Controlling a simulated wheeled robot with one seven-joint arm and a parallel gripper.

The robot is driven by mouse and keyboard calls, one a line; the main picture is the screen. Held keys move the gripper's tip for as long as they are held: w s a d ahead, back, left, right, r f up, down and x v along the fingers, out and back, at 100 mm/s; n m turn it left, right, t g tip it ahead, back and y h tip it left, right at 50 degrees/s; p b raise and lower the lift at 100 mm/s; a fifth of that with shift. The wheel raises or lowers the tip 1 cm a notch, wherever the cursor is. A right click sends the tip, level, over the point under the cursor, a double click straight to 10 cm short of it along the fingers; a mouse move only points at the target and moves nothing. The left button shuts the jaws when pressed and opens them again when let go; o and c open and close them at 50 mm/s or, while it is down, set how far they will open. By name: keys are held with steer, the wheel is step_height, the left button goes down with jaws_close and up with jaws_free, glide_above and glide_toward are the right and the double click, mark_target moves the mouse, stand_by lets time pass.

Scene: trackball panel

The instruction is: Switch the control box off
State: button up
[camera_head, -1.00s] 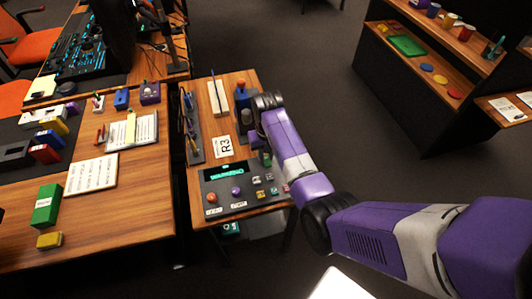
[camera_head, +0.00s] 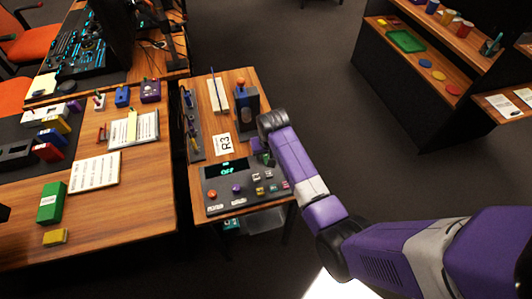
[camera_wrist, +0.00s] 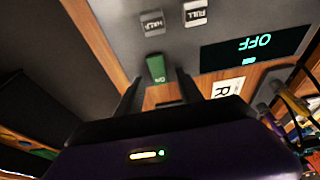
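The control box (camera_head: 220,201) is a grey panel on a small wooden table, with knobs and small switches on top. Its dark display (camera_head: 227,170) reads OFF, and the wrist view shows the same display upside down (camera_wrist: 255,48). A green switch (camera_wrist: 157,67) with small white lettering sits on the panel near the wooden edge. My gripper (camera_wrist: 158,90) is open, one finger on each side in the picture and the green switch between and just beyond the tips. Nothing is held. I cannot tell whether a finger touches the switch.
Keys marked HALF (camera_wrist: 152,22) and FULL (camera_wrist: 195,13) are near the switch. An R3 card (camera_head: 223,144), a tool rack (camera_head: 192,125) and a blue stand (camera_head: 246,108) share the table.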

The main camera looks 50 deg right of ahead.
steer(key=shift+v, duration=3.9)
